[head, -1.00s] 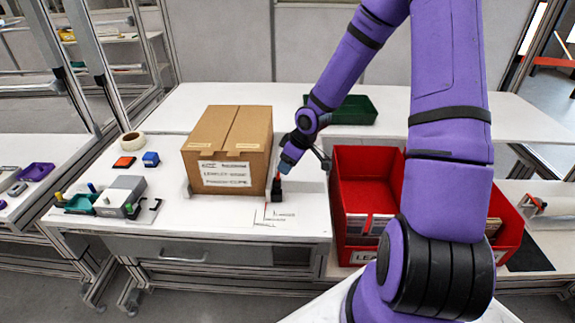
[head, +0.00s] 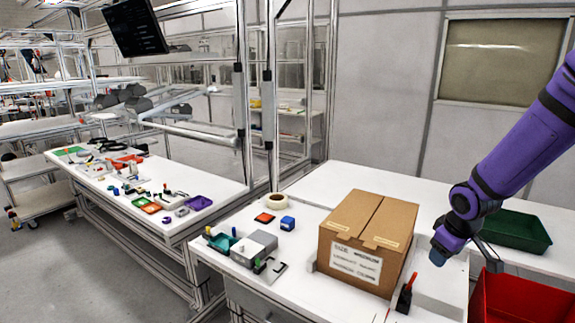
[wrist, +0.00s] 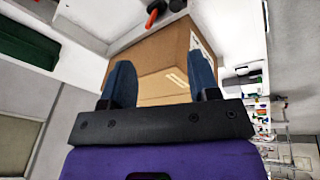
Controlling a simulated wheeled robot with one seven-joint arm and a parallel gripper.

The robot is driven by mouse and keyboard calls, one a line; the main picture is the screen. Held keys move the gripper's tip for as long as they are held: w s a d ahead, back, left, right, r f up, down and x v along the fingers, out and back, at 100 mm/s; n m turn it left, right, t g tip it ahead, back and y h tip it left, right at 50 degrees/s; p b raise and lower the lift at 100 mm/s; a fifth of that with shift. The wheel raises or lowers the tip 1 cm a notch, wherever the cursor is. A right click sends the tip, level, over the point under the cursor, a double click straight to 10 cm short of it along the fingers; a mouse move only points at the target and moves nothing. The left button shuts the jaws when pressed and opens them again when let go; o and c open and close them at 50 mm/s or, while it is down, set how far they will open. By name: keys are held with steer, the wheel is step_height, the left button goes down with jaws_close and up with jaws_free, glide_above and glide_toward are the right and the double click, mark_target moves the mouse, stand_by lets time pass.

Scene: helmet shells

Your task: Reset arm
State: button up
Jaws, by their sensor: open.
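My gripper shows in the wrist view (wrist: 163,85) with its two blue fingers spread apart and nothing between them. In the head view my gripper (head: 437,256) hangs just right of the cardboard box (head: 368,222), at the end of my purple arm. The box stands closed on the white table with a white label on its front. In the wrist view the box (wrist: 160,55) lies beyond the fingers. I cannot tell the exact gap between them.
A red bin (head: 515,300) stands at the lower right and a green tray (head: 515,230) behind it. A red-and-black tool (head: 406,295) stands by the box. A tape roll (head: 272,199), blue block (head: 287,223) and grey block (head: 254,248) are left of it. Another table (head: 150,190) is further left.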

steer(key=s+a+r+m+h, duration=0.1)
steer(key=s+a+r+m, duration=0.1)
steer(key=s+r, duration=0.45)
steer(key=s+a+r+m+h, duration=0.15)
steer(key=s+r, duration=0.25)
steer(key=r, duration=0.5)
steer(key=s+a+r+m+t+y, duration=0.1)
steer(key=s+a+r, duration=0.1)
steer(key=s+r, duration=0.2)
steer(key=s+a+r+m+y, duration=0.1)
steer(key=s+r, duration=0.3)
steer(key=s, duration=0.6)
steer(key=shift+s+a+t+y, duration=0.2)
steer(key=shift+a+t+y, duration=0.2)
steer(key=shift+a+y, duration=0.25)
steer(key=shift+c, duration=0.2)
